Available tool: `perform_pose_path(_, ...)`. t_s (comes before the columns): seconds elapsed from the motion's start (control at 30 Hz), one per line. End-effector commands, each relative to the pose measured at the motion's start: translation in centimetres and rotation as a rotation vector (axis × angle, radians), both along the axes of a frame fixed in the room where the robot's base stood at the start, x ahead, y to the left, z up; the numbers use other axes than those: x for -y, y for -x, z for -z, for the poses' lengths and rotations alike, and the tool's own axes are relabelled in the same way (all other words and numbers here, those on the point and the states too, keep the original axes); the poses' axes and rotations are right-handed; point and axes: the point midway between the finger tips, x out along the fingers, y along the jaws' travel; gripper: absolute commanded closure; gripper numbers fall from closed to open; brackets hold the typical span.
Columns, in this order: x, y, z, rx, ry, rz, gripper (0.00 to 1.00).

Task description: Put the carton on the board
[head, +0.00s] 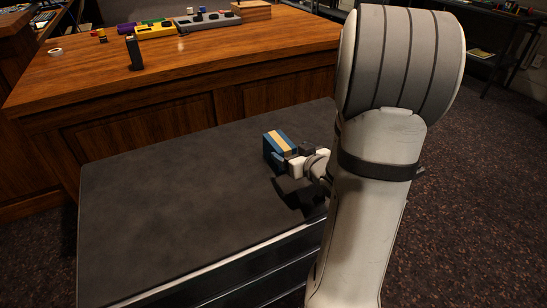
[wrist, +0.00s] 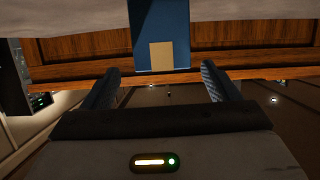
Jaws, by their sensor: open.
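The carton (head: 274,157) is a blue box with a tan stripe across its top, standing on the dark cart top. In the wrist view the carton (wrist: 160,20) shows at the top centre, blue with a tan patch. My gripper (head: 290,166) is beside the carton, on its near right side. In the wrist view my gripper (wrist: 160,70) has its fingers spread apart, with the carton in line with the gap. I cannot tell whether a finger touches it. A flat wooden piece (head: 252,11) at the desk's far end may be the board.
The dark cart top (head: 150,220) is otherwise clear. Behind it stands a wooden desk (head: 90,90) holding a black upright object (head: 134,53), a yellow device (head: 155,31), a grey console (head: 208,22) and a white ring (head: 55,51). My arm hides the cart's right side.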

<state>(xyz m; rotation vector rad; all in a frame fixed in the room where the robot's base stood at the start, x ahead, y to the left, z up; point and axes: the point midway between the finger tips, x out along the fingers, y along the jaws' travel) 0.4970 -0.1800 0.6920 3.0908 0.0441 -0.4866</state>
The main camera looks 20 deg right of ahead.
Motion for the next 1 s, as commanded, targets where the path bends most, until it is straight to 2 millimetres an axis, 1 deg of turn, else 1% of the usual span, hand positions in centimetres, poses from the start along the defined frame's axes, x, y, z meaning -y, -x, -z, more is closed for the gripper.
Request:
perform_pose_path(0.07, 0.0, -0.3, 0.4, 0.011, -0.007, -0.006, 0.18)
perform_pose_path(0.27, -0.2, -2.5, 1.0, 0.014, -0.008, -0.01, 0.18)
perform_pose_path(0.37, -0.3, -3.6, 1.2, 0.014, -0.008, -0.009, 0.18)
perform_pose_path(0.5, -0.6, -5.8, 1.6, 0.014, -0.007, -0.011, 0.18)
perform_pose_path(0.6, -0.5, -7.0, 1.9, 0.013, -0.008, -0.008, 0.18)
perform_pose_path(0.7, -0.5, -7.5, 1.9, 0.012, -0.008, -0.008, 0.18)
perform_pose_path(0.9, -0.5, -7.5, 1.8, 0.012, -0.009, -0.006, 0.18)
perform_pose_path(0.93, -0.5, -7.5, 1.8, 0.012, -0.009, -0.006, 0.19)
perform_pose_path(1.0, -0.5, -7.5, 1.8, 0.012, -0.009, -0.006, 0.25)
